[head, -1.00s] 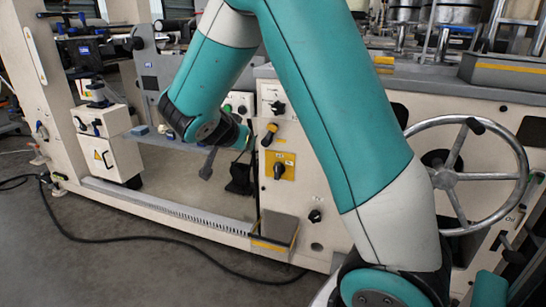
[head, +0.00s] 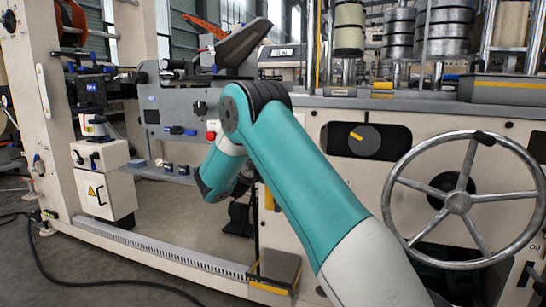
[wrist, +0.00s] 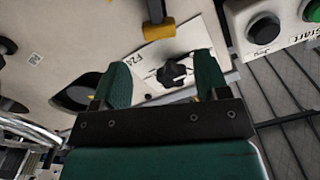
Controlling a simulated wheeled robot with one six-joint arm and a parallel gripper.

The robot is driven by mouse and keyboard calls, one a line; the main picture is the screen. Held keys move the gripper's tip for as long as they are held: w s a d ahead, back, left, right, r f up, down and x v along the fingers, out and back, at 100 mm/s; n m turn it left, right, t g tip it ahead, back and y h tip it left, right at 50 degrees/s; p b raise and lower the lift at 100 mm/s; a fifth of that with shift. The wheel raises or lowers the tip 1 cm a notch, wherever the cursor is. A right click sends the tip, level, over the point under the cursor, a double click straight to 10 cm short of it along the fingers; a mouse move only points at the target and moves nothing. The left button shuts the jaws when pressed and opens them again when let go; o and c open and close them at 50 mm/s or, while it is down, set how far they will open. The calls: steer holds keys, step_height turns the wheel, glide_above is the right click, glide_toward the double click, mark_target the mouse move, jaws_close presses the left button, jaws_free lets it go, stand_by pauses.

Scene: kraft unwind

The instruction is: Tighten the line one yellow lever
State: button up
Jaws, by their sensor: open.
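A lever with a yellow end (wrist: 159,29) and a dark shaft shows at the top of the wrist view. I cannot read a line one label by it. My gripper (wrist: 163,72) is open, with its two green fingers apart and nothing held. The yellow end lies beyond the fingertips, apart from them. In the head view my arm hides the lever and the gripper's fingers.
A large handwheel (head: 459,202) stands out at right. A control box with a black button (wrist: 264,29) is at upper right of the wrist view. A black cable (head: 60,270) lies on the floor.

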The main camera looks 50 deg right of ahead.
steer(key=x, duration=0.7)
steer(key=shift+w+d, duration=0.1)
steer(key=shift+d, duration=0.1)
jaws_close()
steer(key=shift+f+b, duration=0.1)
steer(key=shift+b, duration=0.25)
